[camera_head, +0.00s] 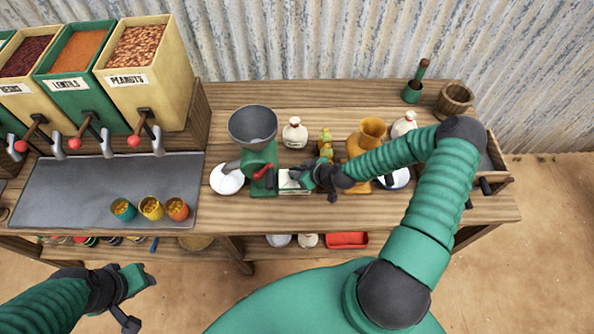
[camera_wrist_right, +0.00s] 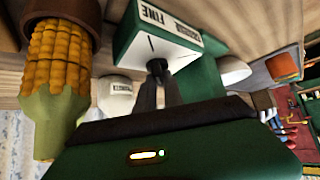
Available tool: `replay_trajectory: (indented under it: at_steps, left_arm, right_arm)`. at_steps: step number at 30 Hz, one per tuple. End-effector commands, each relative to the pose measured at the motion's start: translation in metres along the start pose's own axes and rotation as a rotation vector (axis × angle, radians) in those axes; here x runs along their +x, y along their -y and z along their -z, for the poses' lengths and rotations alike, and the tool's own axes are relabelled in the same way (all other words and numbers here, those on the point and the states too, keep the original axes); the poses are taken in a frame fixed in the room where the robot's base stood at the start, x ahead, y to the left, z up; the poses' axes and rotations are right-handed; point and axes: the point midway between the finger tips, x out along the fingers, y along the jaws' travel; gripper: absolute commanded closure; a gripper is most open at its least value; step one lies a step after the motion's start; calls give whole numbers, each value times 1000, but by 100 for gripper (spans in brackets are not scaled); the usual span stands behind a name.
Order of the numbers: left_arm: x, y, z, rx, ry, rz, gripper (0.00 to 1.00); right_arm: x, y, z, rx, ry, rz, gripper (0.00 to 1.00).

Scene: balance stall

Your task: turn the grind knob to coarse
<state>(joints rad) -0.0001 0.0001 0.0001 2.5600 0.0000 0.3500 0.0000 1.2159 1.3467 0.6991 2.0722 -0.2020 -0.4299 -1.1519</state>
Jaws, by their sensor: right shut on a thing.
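The green grinder (camera_head: 262,160) with a grey hopper (camera_head: 253,125) and red handle stands on the wooden bench. A white-faced box (camera_head: 289,182) sits at its right side. In the right wrist view the box (camera_wrist_right: 135,45) shows a FINE label and another label too small to read surely. The dark grind knob (camera_wrist_right: 157,66) sticks out of its face. My right gripper (camera_wrist_right: 158,78) is shut on the knob; in the head view the gripper (camera_head: 318,178) hides it. Where the knob points is unclear. My left gripper (camera_head: 140,283) is away at the lower left, its jaws unclear.
A corn cob (camera_wrist_right: 60,70) stands close beside my right gripper. Several small cups (camera_head: 151,207) stand on the grey mat (camera_head: 75,190). Bins (camera_head: 135,75) line the left.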

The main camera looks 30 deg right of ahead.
Motion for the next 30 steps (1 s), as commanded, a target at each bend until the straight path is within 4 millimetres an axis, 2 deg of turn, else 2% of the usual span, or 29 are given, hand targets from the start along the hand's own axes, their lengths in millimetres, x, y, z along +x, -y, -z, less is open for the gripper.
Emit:
replay_trajectory:
  at_steps: [15,30]
  left_arm:
    - [-2,0,0,0,0,0,64]
    - [-11,0,3,0,0,0,64]
  right_arm:
    - [0,-1,0,34,1,-41,100]
    - [0,3,2,279,-2,-288,100]
